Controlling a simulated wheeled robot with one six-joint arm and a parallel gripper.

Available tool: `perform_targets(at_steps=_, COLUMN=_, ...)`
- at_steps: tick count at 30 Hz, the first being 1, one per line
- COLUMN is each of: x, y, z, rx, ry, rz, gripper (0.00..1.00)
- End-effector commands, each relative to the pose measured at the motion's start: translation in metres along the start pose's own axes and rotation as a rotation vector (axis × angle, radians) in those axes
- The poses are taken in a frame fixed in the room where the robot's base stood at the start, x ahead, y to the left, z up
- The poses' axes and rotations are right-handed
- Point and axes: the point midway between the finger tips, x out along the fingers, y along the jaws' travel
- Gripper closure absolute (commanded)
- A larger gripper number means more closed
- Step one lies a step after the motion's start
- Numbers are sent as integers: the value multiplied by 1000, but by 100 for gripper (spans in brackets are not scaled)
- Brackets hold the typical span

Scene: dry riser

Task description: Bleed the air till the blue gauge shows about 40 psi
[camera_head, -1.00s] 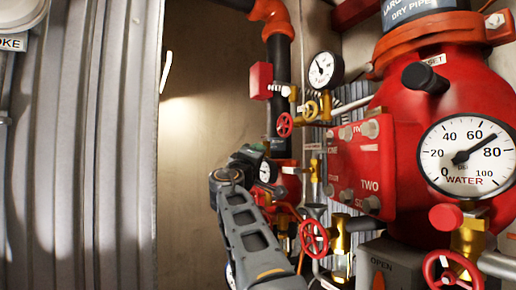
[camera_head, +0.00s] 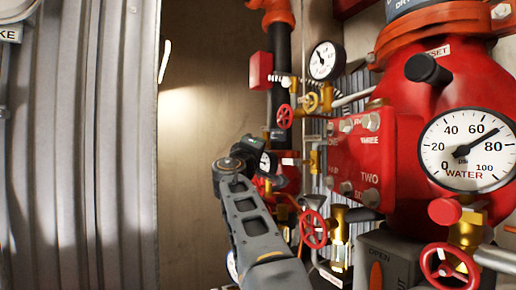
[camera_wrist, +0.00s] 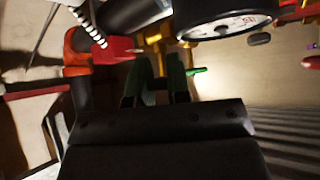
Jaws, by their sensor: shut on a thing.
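My gripper (camera_wrist: 162,72) is at the pipework low on the left of the red valve body. Its fingers are close together on what seems a small green handle (camera_wrist: 197,71), next to brass fittings (camera_wrist: 153,40). The grip itself is mostly hidden.
A large white WATER gauge (camera_head: 468,150) at right reads about 70. A dark-rimmed gauge (camera_head: 325,61) stands higher on the pipes. Red handwheels (camera_head: 313,229) and a red plate (camera_head: 360,163) crowd the right. The bare wall (camera_head: 200,110) leaves room at left.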

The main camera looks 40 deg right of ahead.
Motion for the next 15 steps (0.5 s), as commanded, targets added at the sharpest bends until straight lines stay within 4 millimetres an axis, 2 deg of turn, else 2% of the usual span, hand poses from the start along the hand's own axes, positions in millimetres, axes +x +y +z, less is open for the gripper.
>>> perform_targets(at_steps=8, x=0, y=2, z=0, rx=-23, ry=0, rz=-24, gripper=100)
perform_targets(at_steps=15, x=1, y=7, z=-1, rx=-120, ry=0, rz=-125, gripper=100)
